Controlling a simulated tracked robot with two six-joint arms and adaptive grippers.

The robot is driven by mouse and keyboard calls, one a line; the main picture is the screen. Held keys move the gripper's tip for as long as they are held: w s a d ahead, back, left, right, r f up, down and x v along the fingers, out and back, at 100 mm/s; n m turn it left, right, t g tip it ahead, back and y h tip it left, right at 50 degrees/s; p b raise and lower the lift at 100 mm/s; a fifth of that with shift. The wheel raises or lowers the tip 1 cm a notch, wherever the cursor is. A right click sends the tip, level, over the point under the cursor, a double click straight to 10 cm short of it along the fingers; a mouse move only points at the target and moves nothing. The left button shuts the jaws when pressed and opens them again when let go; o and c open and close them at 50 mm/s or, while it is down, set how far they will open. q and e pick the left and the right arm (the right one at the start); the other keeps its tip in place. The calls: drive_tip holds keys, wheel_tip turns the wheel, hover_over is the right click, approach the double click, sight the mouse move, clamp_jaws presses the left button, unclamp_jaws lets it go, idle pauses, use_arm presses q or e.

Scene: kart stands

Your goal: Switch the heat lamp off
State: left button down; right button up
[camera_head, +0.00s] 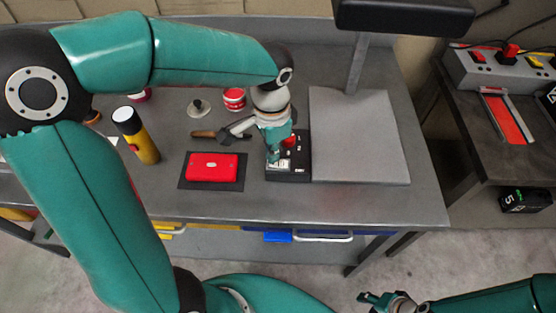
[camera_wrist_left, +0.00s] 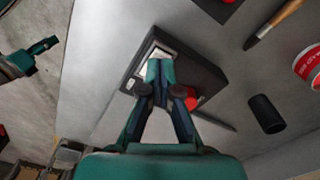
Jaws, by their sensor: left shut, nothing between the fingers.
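The heat lamp's black head (camera_head: 405,15) hangs from a grey post at the top of the head view. Beside its grey base plate (camera_head: 360,140) lies a black control box (camera_head: 290,175) with a red knob (camera_head: 290,142) and a pale switch area near its front end. The box also shows in the left wrist view (camera_wrist_left: 205,75), with the pale switch area (camera_wrist_left: 158,50) partly behind my fingertips. My left gripper (camera_head: 274,157) is shut and empty, its tips over that area; contact is unclear. My right gripper (camera_head: 372,299) is low at the right, away from the bench.
A red case (camera_head: 212,167) on a dark mat sits left of the box. A second bench (camera_head: 500,130) is at the right.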

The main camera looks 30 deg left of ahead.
use_arm(q)
drive_tip(key=shift+f+b, duration=0.7)
drive_tip(key=shift+f, duration=0.25)
drive_tip(key=shift+s+r, duration=0.1)
wheel_tip(320, 180, up, 7)
drive_tip(key=p, duration=0.6)
idle(0.4)
idle(0.5)
